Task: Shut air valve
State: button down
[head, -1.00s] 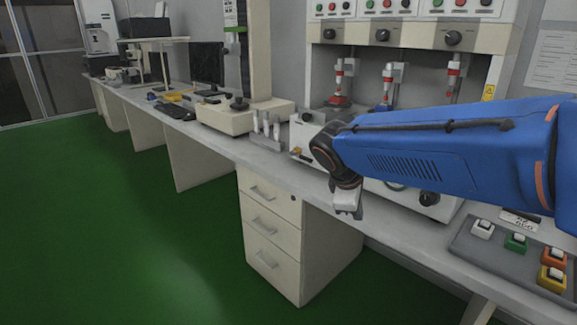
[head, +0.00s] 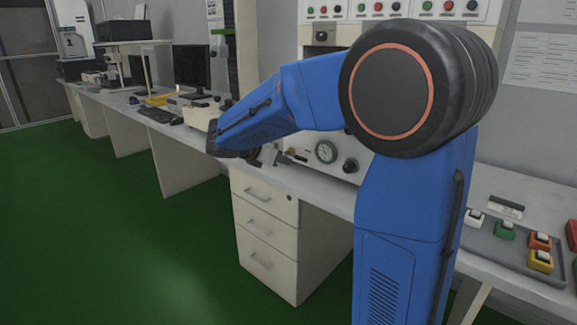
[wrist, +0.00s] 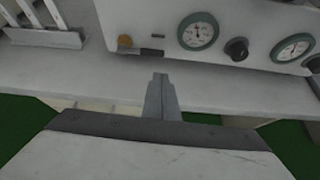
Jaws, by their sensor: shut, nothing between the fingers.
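The white test unit (wrist: 170,28) stands on the bench in front of my gripper. Low on its left front is a small brass-yellow fitting (wrist: 124,41), with a dark piece (wrist: 151,52) to its right. The fitting also shows in the head view (head: 291,151). I cannot tell for certain whether it is the air valve or how it is set. A black knob (wrist: 237,48) sits between two round gauges (wrist: 198,30). My gripper (wrist: 160,78) is shut and empty, just short of the unit's front and below the fitting.
A white rack of tubes (wrist: 42,38) stands at left in the wrist view. A grey button tray (head: 510,255) lies on the bench at right. White drawers (head: 266,230) stand under the bench. The green floor (head: 110,240) at left is clear.

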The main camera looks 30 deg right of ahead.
aim_at(296, 157)
jog(key=shift+w+a, duration=0.3)
jog(key=shift+w, duration=0.2)
jog(key=x, duration=1)
jog(key=shift+r, duration=0.1)
